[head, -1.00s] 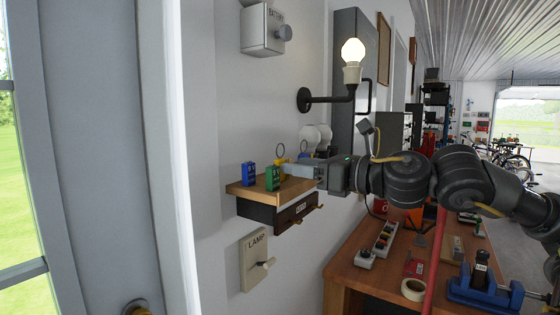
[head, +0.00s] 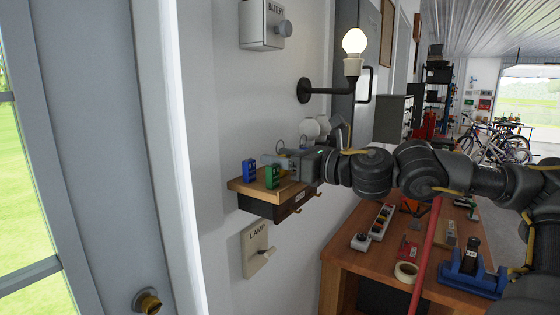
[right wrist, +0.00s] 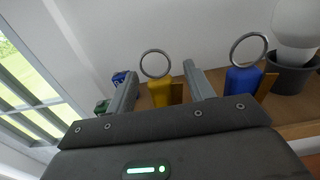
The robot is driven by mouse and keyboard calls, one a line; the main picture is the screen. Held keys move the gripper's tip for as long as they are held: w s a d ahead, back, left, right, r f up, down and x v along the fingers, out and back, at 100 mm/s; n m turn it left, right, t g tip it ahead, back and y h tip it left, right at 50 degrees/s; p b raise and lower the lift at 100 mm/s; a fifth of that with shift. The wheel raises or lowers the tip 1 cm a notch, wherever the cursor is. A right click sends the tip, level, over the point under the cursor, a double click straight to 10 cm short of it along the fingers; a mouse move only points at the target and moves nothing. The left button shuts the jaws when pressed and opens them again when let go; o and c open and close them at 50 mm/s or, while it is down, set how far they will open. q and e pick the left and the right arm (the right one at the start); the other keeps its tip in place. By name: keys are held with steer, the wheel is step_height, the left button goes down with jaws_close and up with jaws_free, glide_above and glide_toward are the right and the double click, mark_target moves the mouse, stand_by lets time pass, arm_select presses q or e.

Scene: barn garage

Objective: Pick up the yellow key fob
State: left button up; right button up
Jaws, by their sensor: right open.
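The yellow key fob (right wrist: 160,94), with a metal ring on top, stands upright on the wooden wall shelf (head: 240,187). In the right wrist view it is between the two fingers of my open right gripper (right wrist: 160,88), with a gap on each side. In the head view my right gripper (head: 272,161) is over the shelf and largely hides the fob. A blue key fob (right wrist: 243,80) with a similar ring stands just right of the right finger in the wrist view. My left gripper is not in view.
A blue block (head: 249,172) and a green block (head: 271,177) stand at the shelf's near end. A white bulb in a dark pot (right wrist: 292,70) stands beyond the blue fob. A lamp switch (head: 257,250) is below; a workbench (head: 345,250) is at right.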

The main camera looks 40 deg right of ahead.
steer(key=shift+c, duration=0.3)
steer(key=c, duration=1)
steer(key=shift+r, duration=0.1)
steer(key=shift+w+r+b, duration=0.1)
steer(key=shift+r+b, duration=0.4)
steer(key=s+d+r+b, duration=0.1)
steer(key=s+r+b, duration=0.1)
steer(key=s+r, duration=0.2)
steer(key=s+d+r+b, duration=0.1)
steer(key=s+r+b, duration=0.1)
steer(key=s+r, duration=0.2)
steer(key=s+d+r+b, duration=0.1)
steer(key=s+r+b, duration=0.1)
steer(key=s+r, duration=0.2)
steer(key=shift+b+v, duration=0.4)
steer(key=shift+v, duration=0.5)
